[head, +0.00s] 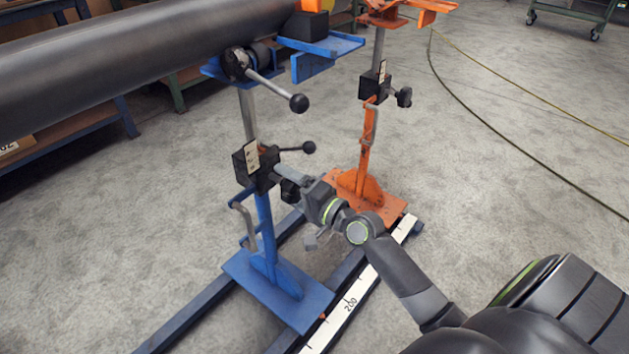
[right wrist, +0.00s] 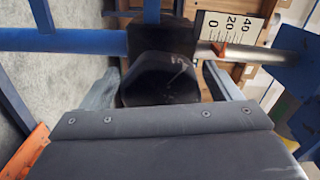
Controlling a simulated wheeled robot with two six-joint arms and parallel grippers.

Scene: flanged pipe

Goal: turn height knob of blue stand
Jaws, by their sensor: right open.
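The blue stand (head: 265,225) stands upright on the rail base, with a black clamp block (head: 256,166) on its post. Its black height knob (head: 290,190) sticks out to the right of the block. My right gripper (head: 291,176) is at the knob, coming in from the right. In the right wrist view the dark, faceted knob (right wrist: 160,78) sits between the two grey fingers of my right gripper (right wrist: 165,85). The fingers are open, one on each side, with a visible gap on the right; contact is not clear. My left gripper is not in view.
A large dark pipe (head: 130,60) rests on the blue stand's head. A lever with a black ball (head: 298,103) and another ball lever (head: 308,147) stick out above the knob. An orange stand (head: 366,150) is close behind. Floor to the right is open, with cables.

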